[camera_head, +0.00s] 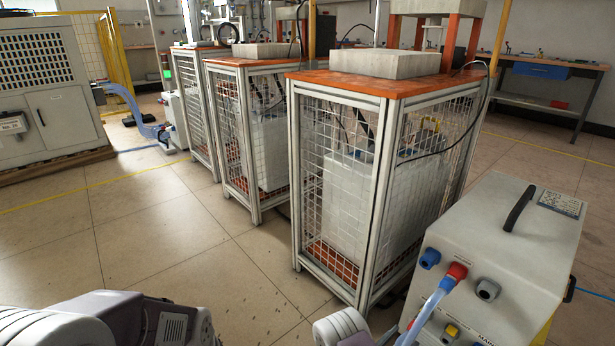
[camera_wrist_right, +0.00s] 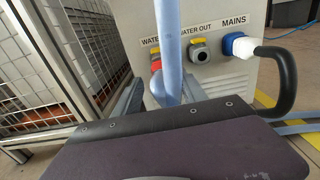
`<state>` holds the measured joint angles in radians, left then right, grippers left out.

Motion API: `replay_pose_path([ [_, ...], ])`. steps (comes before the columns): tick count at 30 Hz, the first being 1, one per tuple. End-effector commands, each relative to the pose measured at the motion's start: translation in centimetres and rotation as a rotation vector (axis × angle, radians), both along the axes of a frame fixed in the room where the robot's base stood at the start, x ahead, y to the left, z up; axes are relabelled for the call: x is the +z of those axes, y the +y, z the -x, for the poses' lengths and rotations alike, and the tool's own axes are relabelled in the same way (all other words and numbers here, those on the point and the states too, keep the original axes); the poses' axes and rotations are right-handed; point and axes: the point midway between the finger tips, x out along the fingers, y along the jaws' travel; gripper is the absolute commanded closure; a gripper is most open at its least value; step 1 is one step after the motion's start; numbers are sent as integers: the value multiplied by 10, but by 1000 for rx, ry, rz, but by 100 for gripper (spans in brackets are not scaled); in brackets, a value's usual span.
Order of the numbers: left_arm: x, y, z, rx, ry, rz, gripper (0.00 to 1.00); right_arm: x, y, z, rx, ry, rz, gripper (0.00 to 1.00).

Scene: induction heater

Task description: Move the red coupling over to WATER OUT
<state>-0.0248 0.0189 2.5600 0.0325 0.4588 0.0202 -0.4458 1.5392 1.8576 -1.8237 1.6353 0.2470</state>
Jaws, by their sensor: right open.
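The red coupling (camera_head: 457,271) sits on the middle of the upper sockets of the white box, with a pale blue hose (camera_head: 430,312) running down from it. In the right wrist view the hose (camera_wrist_right: 171,45) comes down across a red-marked port under a partly hidden WATER label. Next to it is the WATER OUT port (camera_wrist_right: 201,52), grey with yellow around it, bare. My right gripper (camera_wrist_right: 162,90) is open in front of the box, low, with the hose passing between or just beyond its fingers.
A blue socket (camera_head: 430,258) and a grey one (camera_head: 488,290) flank the coupling. A blue MAINS plug (camera_wrist_right: 240,46) with a thick black cable (camera_wrist_right: 288,80) stands right of WATER OUT. A mesh cage (camera_head: 345,190) stands close on the left.

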Motion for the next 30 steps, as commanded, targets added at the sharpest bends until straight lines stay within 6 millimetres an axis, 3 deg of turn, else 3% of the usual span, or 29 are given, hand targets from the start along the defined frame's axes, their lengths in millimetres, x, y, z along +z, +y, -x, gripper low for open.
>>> replay_pose_path([
  [6, -3, 0, 0, 0, 0, 0, 100, 0, -25, -20, -5, -1, 0, 51],
  [12, -4, 0, 0, 0, 0, 0, 100, 0, -38, -31, -2, -1, 1, 51],
  [30, -4, 0, 0, 0, 0, 0, 100, 0, -41, -34, 0, -1, 1, 51],
])
